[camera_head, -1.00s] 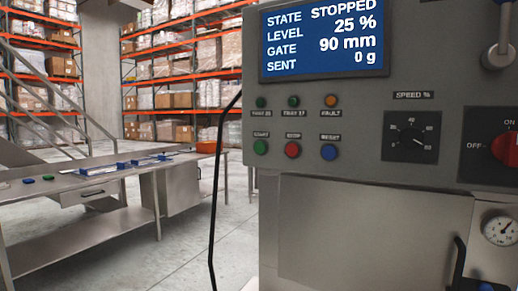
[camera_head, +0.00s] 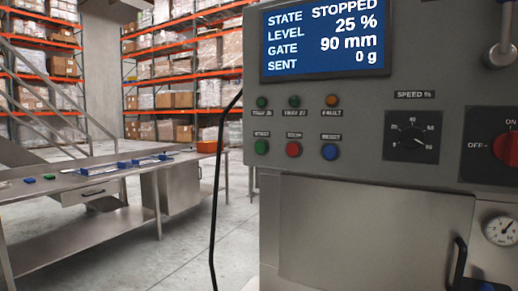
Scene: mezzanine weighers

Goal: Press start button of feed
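The grey control panel (camera_head: 370,110) fills the right half of the head view. The green start button (camera_head: 262,147) is at its lower left, under a small label. The red stop button (camera_head: 293,149) and the blue reset button (camera_head: 330,151) sit to its right in the same row. The display (camera_head: 325,38) above reads STATE STOPPED, LEVEL 25 %, GATE 90 mm, SENT 0 g. My gripper is not in view, and nothing touches the buttons.
Small indicator lamps, one labelled fault (camera_head: 332,100), sit above the buttons. A speed dial (camera_head: 411,137) and a red on/off switch (camera_head: 507,147) are to the right. A black cable (camera_head: 213,200) hangs left of the panel. A steel bench (camera_head: 110,180) stands farther left.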

